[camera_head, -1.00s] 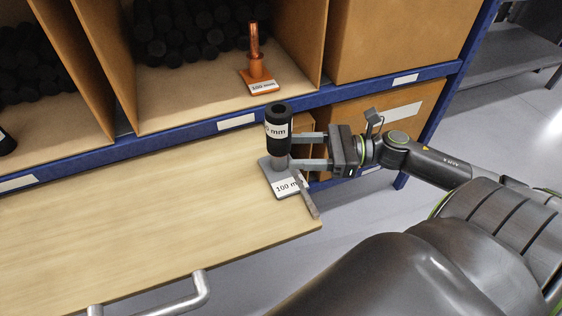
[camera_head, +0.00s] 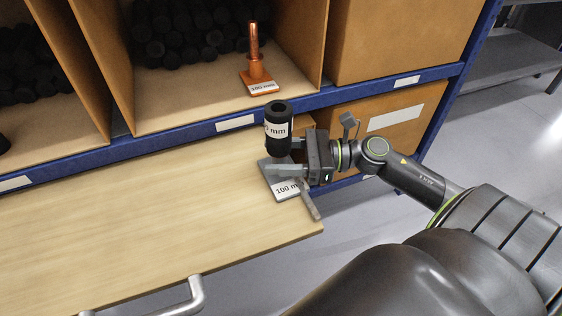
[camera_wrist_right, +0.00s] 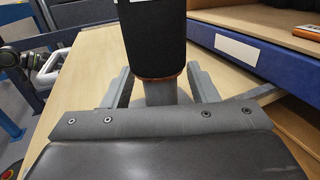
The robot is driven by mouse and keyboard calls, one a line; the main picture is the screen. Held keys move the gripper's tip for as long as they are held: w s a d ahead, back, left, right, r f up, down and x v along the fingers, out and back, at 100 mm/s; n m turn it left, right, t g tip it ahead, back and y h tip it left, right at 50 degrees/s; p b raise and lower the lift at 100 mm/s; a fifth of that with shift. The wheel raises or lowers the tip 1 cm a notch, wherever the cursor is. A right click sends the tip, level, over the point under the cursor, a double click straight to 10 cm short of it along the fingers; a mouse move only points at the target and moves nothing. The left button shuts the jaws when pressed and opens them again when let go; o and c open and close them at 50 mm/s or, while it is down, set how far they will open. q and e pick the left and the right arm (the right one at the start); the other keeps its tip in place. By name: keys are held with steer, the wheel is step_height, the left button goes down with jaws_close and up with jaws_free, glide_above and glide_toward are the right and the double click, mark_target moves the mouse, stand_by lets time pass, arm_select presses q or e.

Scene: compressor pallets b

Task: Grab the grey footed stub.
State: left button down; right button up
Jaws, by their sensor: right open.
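The grey footed stub (camera_head: 286,190) stands upright near the right end of the wooden board, with a "100 mm" label on its foot. A black sleeve (camera_head: 278,122) with a white label sits on its top. My right gripper (camera_head: 277,158) is open, its fingers reaching in from the right at the height of the grey post, below the sleeve. In the right wrist view the grey post (camera_wrist_right: 160,92) stands between the two fingers, with a visible gap on each side. The sleeve (camera_wrist_right: 153,40) hides the upper post.
The wooden board (camera_head: 130,215) is clear to the left. A thin grey bar (camera_head: 309,200) lies beside the foot at the board's right edge. Behind is a blue shelf beam (camera_head: 185,134). An orange footed stub (camera_head: 255,72) stands in a bin above, near several black cylinders (camera_head: 190,30).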

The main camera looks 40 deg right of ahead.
jaws_close()
stand_by(0.7)
